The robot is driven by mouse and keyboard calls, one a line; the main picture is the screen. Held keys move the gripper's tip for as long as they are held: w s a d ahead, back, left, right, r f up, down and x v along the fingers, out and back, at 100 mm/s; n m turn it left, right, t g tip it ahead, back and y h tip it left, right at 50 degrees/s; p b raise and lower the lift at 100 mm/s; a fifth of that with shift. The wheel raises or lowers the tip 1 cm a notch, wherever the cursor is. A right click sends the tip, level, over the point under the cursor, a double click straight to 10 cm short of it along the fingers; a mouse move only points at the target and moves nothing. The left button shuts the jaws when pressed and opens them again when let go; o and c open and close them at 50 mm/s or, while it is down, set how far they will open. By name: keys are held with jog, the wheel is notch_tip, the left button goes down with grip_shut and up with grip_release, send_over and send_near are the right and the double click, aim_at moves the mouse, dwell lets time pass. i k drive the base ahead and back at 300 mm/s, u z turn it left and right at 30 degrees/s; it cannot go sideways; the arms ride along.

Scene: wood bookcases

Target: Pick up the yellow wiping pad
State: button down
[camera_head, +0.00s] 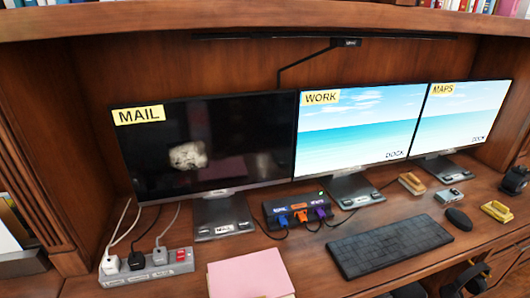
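A small yellow block (497,211), the only clearly yellow loose thing on the desk and seemingly the wiping pad, lies at the far right, right of the black mouse (458,219). It lies flat on the wood, and nothing touches it from above. A tan block (412,183) with a pale edge lies farther back, in front of the gap between the middle and right screens. I cannot make out my gripper in this view. Dark curved parts at the bottom edge, right of centre, are cut off, and I cannot tell what they are.
Three monitors stand at the back, marked MAIL (210,148), WORK (355,125) and MAPS (463,115). A keyboard (388,246), a pink folder (249,274), a hub (299,211) and a power strip (146,266) lie in front. A black device (515,180) stands behind the yellow block.

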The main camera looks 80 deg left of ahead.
aim_at(495, 210)
jog(key=i, duration=0.4)
jog(key=u, duration=2.8)
jog(key=i, duration=0.5)
jog(key=z, duration=0.1)
jog(key=k, duration=0.5)
jog(key=z, duration=2.75)
jog(key=k, duration=0.75)
jog(key=u, duration=1.05)
